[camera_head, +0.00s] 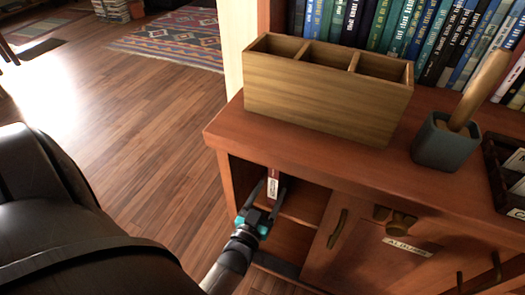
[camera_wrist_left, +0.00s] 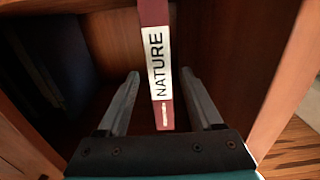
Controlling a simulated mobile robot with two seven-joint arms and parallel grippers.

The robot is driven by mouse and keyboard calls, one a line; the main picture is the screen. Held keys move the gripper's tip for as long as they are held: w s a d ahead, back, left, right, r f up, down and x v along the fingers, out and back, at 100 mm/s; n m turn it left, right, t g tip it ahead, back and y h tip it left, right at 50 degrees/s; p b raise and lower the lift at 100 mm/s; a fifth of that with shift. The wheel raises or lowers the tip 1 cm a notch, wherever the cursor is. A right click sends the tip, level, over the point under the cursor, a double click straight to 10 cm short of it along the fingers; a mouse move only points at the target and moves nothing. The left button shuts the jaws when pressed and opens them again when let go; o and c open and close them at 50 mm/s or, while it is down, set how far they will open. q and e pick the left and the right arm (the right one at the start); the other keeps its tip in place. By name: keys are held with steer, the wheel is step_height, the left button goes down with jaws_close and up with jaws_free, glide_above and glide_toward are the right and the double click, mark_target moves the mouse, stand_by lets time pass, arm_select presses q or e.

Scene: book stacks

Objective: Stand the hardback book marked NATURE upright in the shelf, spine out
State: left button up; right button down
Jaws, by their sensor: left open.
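The NATURE book is a dark red hardback with a white label on its spine. In the left wrist view the book (camera_wrist_left: 155,65) stands upright with the spine facing out, between my left gripper's two fingers. In the head view the book (camera_head: 272,188) is inside the open left compartment of the shelf (camera_head: 303,208). My left gripper (camera_head: 269,186) is open, one finger on each side of the book. In the left wrist view gaps show between the fingers and the book. The book's lower end is close to the gripper's palm in that view. My right gripper is not in view.
A wooden divided box (camera_head: 320,98) and a teal pot (camera_head: 441,147) stand on the cabinet top. A row of books (camera_head: 400,30) is behind them. A closed door labelled ALBUMS (camera_head: 408,246) is right of the compartment. Wooden floor (camera_head: 150,135) is clear to the left.

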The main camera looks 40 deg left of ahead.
arm_select(q)
steer(key=s+d+r+m+g+h, duration=0.2)
steer(key=s+d+r+g, duration=0.2)
steer(key=s+d+g, duration=0.1)
steer(key=s+d+r+m+g+h+p, duration=0.1)
steer(key=s+d+r+m+g+h, duration=0.2)
steer(key=s+d+g, duration=0.3)
steer(key=shift+s+d+r+h, duration=0.35)
steer(key=shift+s+d, duration=0.15)
steer(key=shift+s, duration=0.1)
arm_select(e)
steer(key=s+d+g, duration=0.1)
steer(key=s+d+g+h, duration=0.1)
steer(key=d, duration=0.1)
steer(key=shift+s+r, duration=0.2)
